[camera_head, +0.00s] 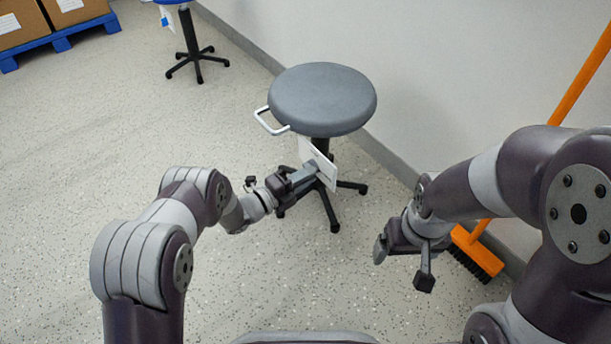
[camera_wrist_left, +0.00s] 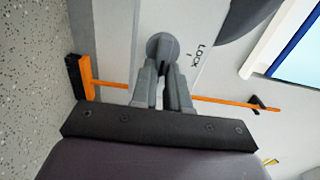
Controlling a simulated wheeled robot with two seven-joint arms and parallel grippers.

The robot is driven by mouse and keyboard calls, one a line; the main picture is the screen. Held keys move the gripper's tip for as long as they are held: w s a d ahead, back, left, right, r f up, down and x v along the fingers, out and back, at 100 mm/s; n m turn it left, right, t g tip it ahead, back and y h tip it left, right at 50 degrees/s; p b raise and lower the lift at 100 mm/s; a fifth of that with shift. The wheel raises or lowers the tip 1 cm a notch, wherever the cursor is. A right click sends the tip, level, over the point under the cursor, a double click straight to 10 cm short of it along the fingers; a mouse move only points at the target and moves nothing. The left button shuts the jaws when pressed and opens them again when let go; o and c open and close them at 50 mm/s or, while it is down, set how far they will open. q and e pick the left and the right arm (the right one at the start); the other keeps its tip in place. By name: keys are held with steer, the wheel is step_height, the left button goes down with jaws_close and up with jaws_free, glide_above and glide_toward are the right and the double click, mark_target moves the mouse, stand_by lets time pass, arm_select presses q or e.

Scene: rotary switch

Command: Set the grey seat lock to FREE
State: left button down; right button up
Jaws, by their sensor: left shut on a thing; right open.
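The grey stool seat (camera_head: 322,98) stands on a black five-spoke base, with a white plate (camera_head: 318,160) below its front edge. My left gripper (camera_head: 306,176) is at that plate. In the left wrist view its fingers (camera_wrist_left: 164,80) are shut on a round grey knob (camera_wrist_left: 162,46) on the white plate. The word LOCK (camera_wrist_left: 197,59) is printed beside the knob, with a short mark near it. No FREE label shows; which way the knob points is not clear. My right gripper (camera_head: 402,262) is open and empty, low at the right, apart from the stool.
A white loop handle (camera_head: 268,124) sticks out from the seat's left side. An orange broom (camera_head: 478,240) leans by the wall at the right. A blue stool (camera_head: 192,45) and boxes on a blue pallet (camera_head: 60,36) stand far back. The left floor is clear.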

stand_by(0.4)
arm_select(q)
steer(key=c, duration=1.1)
jaws_free()
steer(key=p+v, duration=0.5)
steer(key=v, duration=0.7)
steer(key=shift+s+a+p, duration=0.2)
steer(key=shift+a+p, duration=0.1)
steer(key=shift+p, duration=0.05)
